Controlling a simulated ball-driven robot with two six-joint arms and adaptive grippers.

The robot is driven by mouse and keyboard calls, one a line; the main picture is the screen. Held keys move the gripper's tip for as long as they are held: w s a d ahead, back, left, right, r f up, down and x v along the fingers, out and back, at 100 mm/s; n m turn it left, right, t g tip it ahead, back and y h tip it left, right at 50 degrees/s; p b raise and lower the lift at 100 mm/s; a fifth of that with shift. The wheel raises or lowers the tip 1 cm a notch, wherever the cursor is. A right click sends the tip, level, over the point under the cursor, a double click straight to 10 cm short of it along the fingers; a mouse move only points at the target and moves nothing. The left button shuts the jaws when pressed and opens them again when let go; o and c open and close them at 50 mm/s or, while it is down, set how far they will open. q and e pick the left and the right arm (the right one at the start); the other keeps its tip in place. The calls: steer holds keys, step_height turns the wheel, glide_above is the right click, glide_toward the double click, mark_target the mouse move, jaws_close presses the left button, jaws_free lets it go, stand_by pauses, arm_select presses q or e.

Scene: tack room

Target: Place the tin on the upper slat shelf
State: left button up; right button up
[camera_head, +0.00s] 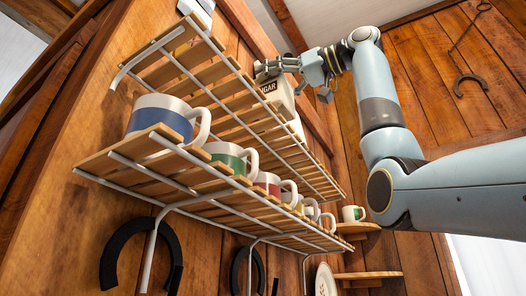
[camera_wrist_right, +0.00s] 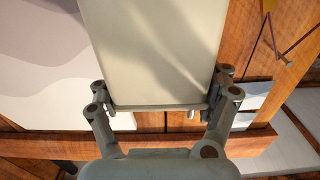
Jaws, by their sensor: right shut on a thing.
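The tin (camera_head: 281,92) is pale, with dark lettering that reads partly as "GAR". My right gripper (camera_head: 292,80) is shut on it, with one finger on each side. In the right wrist view the tin (camera_wrist_right: 150,50) fills the space between the fingers (camera_wrist_right: 158,104). The upper slat shelf (camera_head: 228,98), wooden slats on a white wire frame, is beside and below the tin in the head view. The tin's lower end is partly hidden, and I cannot tell whether it touches the slats. My left gripper is not in view.
A lower slat shelf (camera_head: 150,170) holds several mugs, including a blue and white one (camera_head: 160,117) and a green one (camera_head: 228,156). Horseshoes (camera_head: 470,84) hang on the plank walls. A small round shelf carries another mug (camera_head: 353,213).

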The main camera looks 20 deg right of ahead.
mark_target(262, 85)
steer(key=a, duration=0.1)
steer(key=a+f, duration=0.1)
steer(key=a, duration=0.1)
steer(key=shift+s+a+f, duration=0.1)
steer(key=shift+f, duration=0.2)
steer(key=f+p, duration=0.1)
steer(key=f, duration=0.2)
steer(key=shift+d+f, duration=0.1)
steer(key=shift+d, duration=0.1)
steer(key=shift+f, duration=0.45)
steer(key=shift+s+a, duration=0.1)
steer(key=shift+s, duration=0.1)
steer(key=o, duration=1.2)
steer(key=shift+w+f, duration=0.1)
steer(key=shift+f, duration=0.1)
steer(key=o, duration=0.5)
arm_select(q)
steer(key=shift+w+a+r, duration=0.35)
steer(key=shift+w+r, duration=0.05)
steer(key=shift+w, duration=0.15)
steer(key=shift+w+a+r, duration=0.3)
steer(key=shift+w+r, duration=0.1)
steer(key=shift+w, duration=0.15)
